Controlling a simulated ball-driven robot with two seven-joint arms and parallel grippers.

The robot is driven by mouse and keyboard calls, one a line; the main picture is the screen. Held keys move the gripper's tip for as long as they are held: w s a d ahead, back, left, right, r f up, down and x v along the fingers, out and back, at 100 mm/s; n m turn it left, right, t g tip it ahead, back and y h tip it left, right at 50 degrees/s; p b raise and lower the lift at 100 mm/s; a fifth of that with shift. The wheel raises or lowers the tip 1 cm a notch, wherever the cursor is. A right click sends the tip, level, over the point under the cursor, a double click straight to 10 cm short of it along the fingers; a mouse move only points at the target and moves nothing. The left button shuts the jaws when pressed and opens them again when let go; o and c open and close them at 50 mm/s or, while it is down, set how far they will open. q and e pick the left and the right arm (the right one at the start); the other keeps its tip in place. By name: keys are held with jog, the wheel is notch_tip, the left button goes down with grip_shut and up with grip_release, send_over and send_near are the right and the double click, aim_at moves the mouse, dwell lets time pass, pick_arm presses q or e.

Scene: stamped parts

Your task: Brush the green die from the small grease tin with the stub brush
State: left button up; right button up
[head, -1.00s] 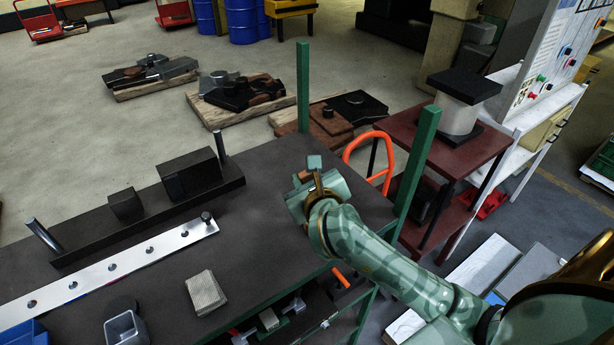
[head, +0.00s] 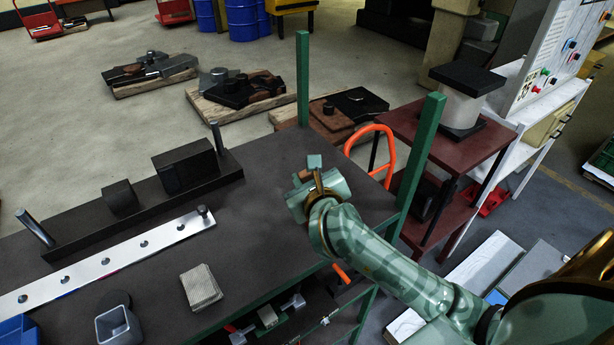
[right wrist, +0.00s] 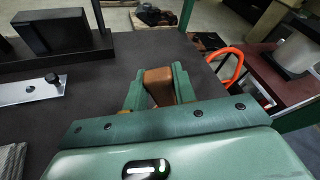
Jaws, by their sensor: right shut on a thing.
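My right gripper (head: 309,174) is over the far right part of the dark bench. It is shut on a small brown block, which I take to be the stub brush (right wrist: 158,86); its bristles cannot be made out. It also shows small in the head view (head: 304,175). A grey square open cup (head: 119,327) stands at the bottom left, with a dark round thing (head: 116,299) behind it; I cannot tell which is the grease tin. Two dark blocks, one large (head: 186,168) and one small (head: 120,198), stand along a black base; neither looks clearly green. My left gripper is out of view.
A steel bar with holes (head: 105,262) lies before the black base (head: 65,235), which has upright pins. A pale ribbed pad (head: 201,287) lies near the bench front. Green posts (head: 418,160) rise at the bench's right. Bare bench (head: 250,220) lies between pad and gripper.

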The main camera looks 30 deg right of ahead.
jog(key=shift+f+b, duration=0.4)
jog(key=shift+f, duration=0.15)
jog(key=shift+f, duration=0.1)
dwell(1.1)
notch_tip(320, 180, up, 7)
jog(key=p, duration=0.7)
dwell(0.3)
